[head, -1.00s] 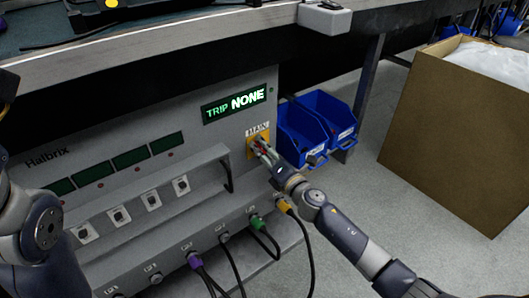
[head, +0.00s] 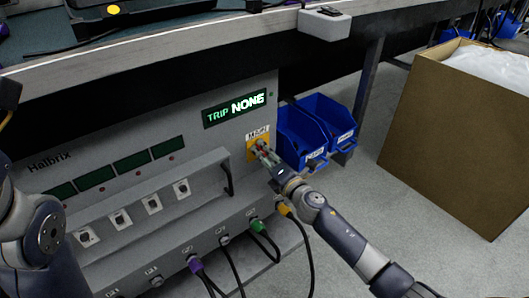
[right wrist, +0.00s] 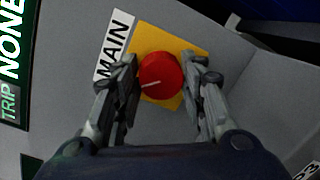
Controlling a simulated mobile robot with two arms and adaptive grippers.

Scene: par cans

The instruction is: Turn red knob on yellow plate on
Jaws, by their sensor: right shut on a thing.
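The red knob (right wrist: 158,72) sits on a yellow plate (right wrist: 187,44) beside a "MAIN" label, and its white pointer line points toward the lower left of the right wrist view. In the head view the yellow plate (head: 252,138) is at the right end of the grey panel, with the knob mostly hidden by the fingers. My right gripper (head: 262,151) is at the plate; in the right wrist view its fingers (right wrist: 162,68) are on both sides of the knob, shut on it. My left arm shows at the left edge; its gripper is out of view.
The grey Halbrix panel (head: 100,150) has a display (head: 234,108) reading "TRIP NONE", a row of dark screens and several switches. Cables with coloured plugs hang below. Blue bins (head: 318,125) stand close right of the panel, and a cardboard box (head: 455,140) farther right.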

